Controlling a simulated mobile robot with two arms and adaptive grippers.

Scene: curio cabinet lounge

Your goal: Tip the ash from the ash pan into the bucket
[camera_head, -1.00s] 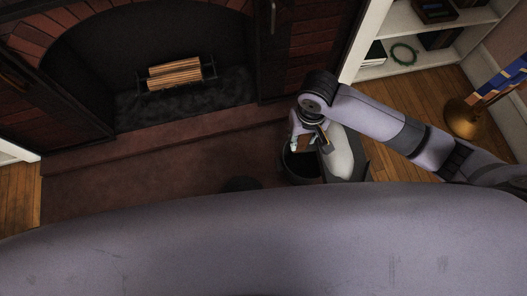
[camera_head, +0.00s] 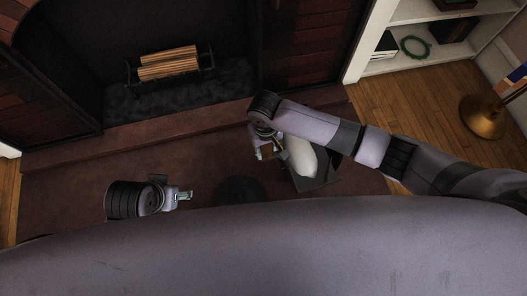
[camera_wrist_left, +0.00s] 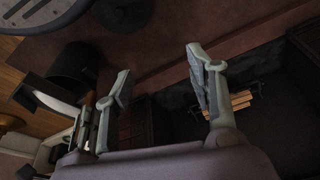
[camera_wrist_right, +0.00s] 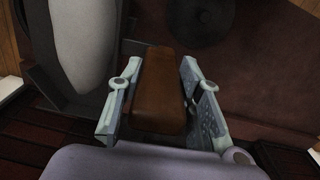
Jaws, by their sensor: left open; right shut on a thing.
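My right gripper (camera_head: 264,153) is shut on the brown handle (camera_wrist_right: 158,88) of the ash pan, which lies between its fingers in the right wrist view. The dark ash pan (camera_head: 318,183) extends right of the gripper, with a pale grey heap of ash (camera_head: 302,157) in it. The pan appears roughly level. A dark cylinder, apparently the bucket (camera_wrist_left: 72,66), shows beside the pan in the left wrist view. In the head view the pan seems to cover it. My left gripper (camera_head: 183,196) is open and empty, left of the pan; its spread fingers show in the left wrist view (camera_wrist_left: 160,75).
A dark round disc, apparently a lid (camera_head: 240,189), lies on the reddish hearth between my grippers. The fireplace with a grate of logs (camera_head: 170,64) is behind. A white shelf (camera_head: 400,60) and a brass stand (camera_head: 483,118) are at the right.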

